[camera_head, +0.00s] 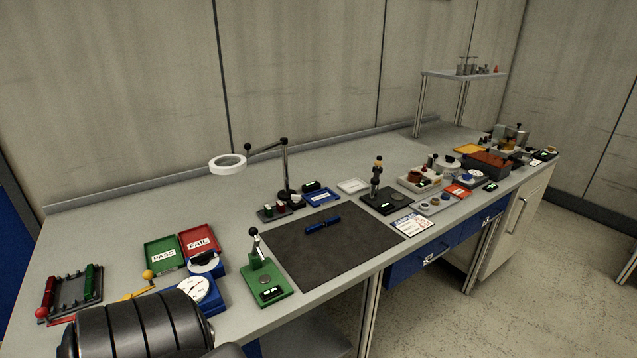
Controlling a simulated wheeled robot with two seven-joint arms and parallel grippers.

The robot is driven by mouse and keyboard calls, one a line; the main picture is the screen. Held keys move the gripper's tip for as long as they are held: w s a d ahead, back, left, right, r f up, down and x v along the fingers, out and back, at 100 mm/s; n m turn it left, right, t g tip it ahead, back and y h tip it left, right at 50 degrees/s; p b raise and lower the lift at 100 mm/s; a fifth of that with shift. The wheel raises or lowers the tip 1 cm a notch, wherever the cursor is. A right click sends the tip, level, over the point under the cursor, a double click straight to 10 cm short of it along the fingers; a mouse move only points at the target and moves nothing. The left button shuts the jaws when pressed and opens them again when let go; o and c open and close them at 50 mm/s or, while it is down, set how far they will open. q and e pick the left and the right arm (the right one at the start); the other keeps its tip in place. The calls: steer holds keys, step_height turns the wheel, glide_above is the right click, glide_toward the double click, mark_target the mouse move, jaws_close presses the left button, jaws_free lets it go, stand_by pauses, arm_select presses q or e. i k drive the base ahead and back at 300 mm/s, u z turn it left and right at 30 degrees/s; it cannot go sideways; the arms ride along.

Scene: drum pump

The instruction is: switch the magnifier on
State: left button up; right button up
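The magnifier (227,165) is a round lens in a white ring. It hangs at the end of a thin dark arm from an upright stand on the bench (330,170), left of centre. A dark knob sits where the ring meets the arm, and another dark knob is at the top of the post. I cannot make out a switch or whether its light is on. Neither of my grippers shows. A dark, ribbed part at the lower left looks like a link of my own arm.
A dark mat (325,265) with a blue object (323,225) lies before the stand. Green PASS (163,253) and red FAIL (199,242) trays are left. A green press (265,282) stands at the mat's left. Several parts crowd the right. Bench behind the magnifier is clear.

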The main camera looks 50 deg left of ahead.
mark_target(296, 198)
steer(key=z, duration=0.1)
steer(key=i, duration=2.4)
steer(key=u, duration=2)
